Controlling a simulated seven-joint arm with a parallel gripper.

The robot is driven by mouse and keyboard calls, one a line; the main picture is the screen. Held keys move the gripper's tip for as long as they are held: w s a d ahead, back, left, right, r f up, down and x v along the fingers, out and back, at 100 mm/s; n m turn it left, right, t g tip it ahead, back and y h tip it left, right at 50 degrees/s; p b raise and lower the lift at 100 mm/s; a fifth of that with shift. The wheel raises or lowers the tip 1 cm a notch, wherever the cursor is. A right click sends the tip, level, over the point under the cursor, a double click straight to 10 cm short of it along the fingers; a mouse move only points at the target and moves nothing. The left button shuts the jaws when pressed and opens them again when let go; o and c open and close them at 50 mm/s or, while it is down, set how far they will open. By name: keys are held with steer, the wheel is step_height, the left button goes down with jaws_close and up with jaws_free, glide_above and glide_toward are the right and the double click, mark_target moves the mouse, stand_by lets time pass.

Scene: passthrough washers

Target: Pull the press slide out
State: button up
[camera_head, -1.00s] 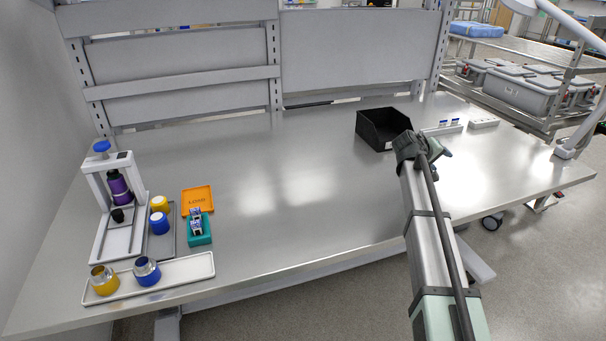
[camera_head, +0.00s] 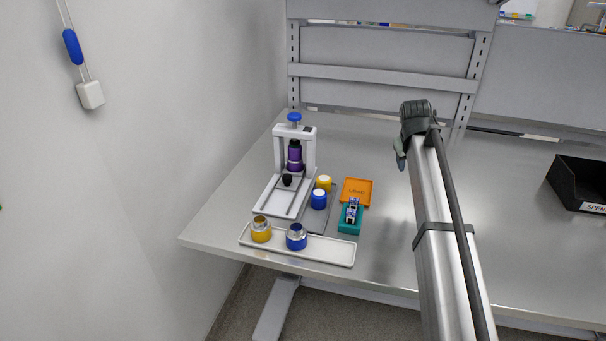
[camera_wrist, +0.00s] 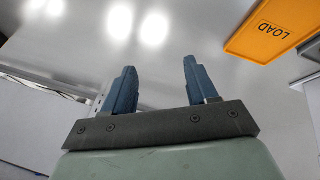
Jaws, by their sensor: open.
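The white press (camera_head: 279,190) stands at the left end of the table, with a blue knob (camera_head: 294,117) on top and a purple cylinder (camera_head: 295,157) in its frame. Its slide carries a small black knob (camera_head: 287,180) at the front of the frame, low between two rails. How far out the slide sits is hard to tell. My gripper is open and empty in the wrist view (camera_wrist: 160,85), its two blue-grey fingers apart above the table. In the head view my arm hangs to the right of the press, well apart from it.
An orange LOAD tray (camera_head: 357,191), a teal holder (camera_head: 350,219) and blue (camera_head: 319,199) and yellow (camera_head: 323,182) pieces lie right of the press. A black bin (camera_head: 578,180) stands far right.

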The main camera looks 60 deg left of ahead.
steer(key=s+a+r+n+g+y, duration=0.1)
steer(key=s+a, duration=0.4)
steer(key=s, duration=0.3)
steer(key=s+a+r+n+g, duration=0.1)
steer(key=s+a+r+g, duration=0.1)
steer(key=s+a, duration=0.4)
steer(key=n+g, duration=0.2)
glide_toward(287, 176)
steer(key=shift+y, duration=0.4)
steer(key=x, duration=0.8)
steer(key=shift+d+f, duration=0.15)
steer(key=shift+f, duration=0.35)
jaws_close()
